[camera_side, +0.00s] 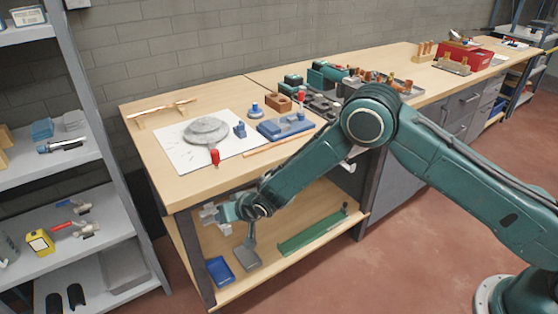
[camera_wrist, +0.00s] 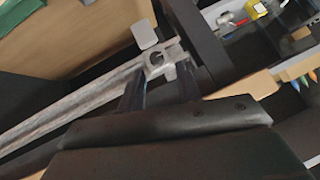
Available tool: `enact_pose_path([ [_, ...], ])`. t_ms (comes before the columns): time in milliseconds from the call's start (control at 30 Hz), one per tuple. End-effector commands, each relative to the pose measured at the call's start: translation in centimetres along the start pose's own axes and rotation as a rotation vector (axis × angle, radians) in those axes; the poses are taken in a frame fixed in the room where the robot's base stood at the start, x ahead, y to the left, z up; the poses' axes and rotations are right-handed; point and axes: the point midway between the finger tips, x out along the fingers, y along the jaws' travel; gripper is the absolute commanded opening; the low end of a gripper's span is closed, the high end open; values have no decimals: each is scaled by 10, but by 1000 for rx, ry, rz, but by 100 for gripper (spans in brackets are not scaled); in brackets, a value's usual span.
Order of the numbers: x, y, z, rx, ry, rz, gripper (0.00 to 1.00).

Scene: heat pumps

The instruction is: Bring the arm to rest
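My gripper (camera_side: 229,211) is in front of the wooden workbench (camera_side: 185,188), below the level of its top, at the near left corner. It points left, toward the shelving. In the wrist view, the two dark fingers of my gripper (camera_wrist: 160,82) stand on either side of a light grey metal fitting (camera_wrist: 166,58) with a round hole and a flat square plate. They appear shut on it. The fitting also shows as a small pale shape in the side view (camera_side: 209,215). Finger contact is partly hidden. My arm reaches in from the right, bent at a raised elbow.
A grey disc (camera_side: 206,131) and blue parts sit on the white sheet (camera_side: 180,157) above. A grey rack (camera_side: 97,255) stands left. Open floor (camera_side: 370,270) lies in front.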

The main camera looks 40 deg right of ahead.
Motion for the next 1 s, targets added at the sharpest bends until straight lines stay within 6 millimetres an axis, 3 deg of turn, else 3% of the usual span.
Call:
enact_pose_path([
  [267, -6, 1, -6, 0, -3, 4, 35],
  [467, -31, 5, -30, -3, -9, 19, 35],
  [700, -87, 16, -73, -12, -27, 50, 35],
  [1000, -169, 36, -112, -27, -57, 88, 35],
])
